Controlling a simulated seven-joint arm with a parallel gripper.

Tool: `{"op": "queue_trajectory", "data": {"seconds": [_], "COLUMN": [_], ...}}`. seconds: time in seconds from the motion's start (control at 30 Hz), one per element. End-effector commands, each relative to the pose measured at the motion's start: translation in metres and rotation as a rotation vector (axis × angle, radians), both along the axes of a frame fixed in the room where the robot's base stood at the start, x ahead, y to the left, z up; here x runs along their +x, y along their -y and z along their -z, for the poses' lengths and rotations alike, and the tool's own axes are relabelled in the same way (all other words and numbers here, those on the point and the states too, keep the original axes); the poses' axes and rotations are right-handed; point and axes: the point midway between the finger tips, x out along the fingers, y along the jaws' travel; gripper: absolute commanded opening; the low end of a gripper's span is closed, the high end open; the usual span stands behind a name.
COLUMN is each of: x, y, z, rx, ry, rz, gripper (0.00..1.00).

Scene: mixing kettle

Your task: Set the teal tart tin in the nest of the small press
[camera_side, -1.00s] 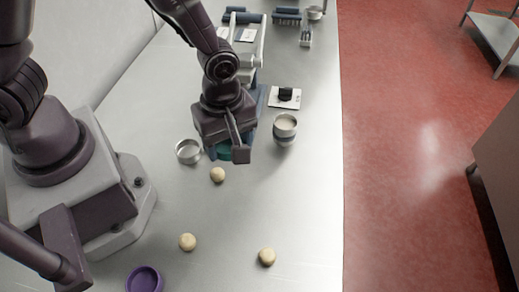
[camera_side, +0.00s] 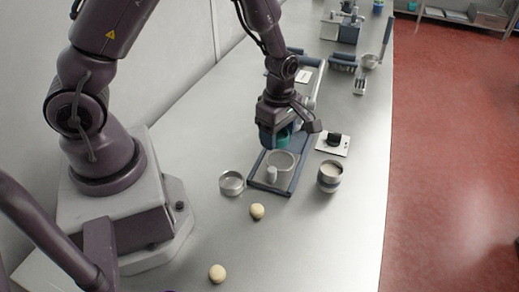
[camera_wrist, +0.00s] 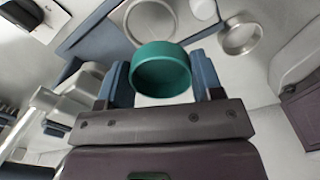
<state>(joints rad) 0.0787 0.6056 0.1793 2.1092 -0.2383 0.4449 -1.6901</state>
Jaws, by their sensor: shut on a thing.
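The teal tart tin (camera_side: 284,137) is held between the fingers of my gripper (camera_side: 281,141), above the small press. In the wrist view the tin (camera_wrist: 160,70) sits tilted between my two fingertips (camera_wrist: 163,82), its open side partly facing the camera. The small press (camera_side: 270,187) has a blue frame on the table. Its round grey nest (camera_side: 281,161) shows empty, just in front of and below the tin. In the wrist view the nest (camera_wrist: 133,34) is partly hidden behind the tin. The tin is apart from the nest.
A pale short cylinder (camera_side: 271,175) stands at the press's front. A metal ring-like cup (camera_side: 232,183) is left of it; a filled cup (camera_side: 330,177) and a black knob on a white plate (camera_side: 333,142) are right. Dough balls (camera_side: 257,212) lie in front. Utensils (camera_side: 359,82) lie farther back.

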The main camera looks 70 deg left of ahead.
Motion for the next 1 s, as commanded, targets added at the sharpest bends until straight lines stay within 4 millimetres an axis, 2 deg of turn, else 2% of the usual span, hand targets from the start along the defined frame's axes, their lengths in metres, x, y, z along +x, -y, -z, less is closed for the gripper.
{"op": "queue_trajectory", "data": {"seconds": [0.07,0.2,0.7,1.0], "x": [0.010,0.015,0.014,0.014], "y": [0.001,0.002,0.003,0.003], "z": [-0.001,0.000,0.046,0.054], "rx": [0.000,-0.001,-0.001,-0.001], "ry": [0.002,-0.002,-0.002,0.000], "rz": [-0.004,-0.008,-0.006,-0.006], "gripper": [0.38,0.38,0.38,0.38]}}
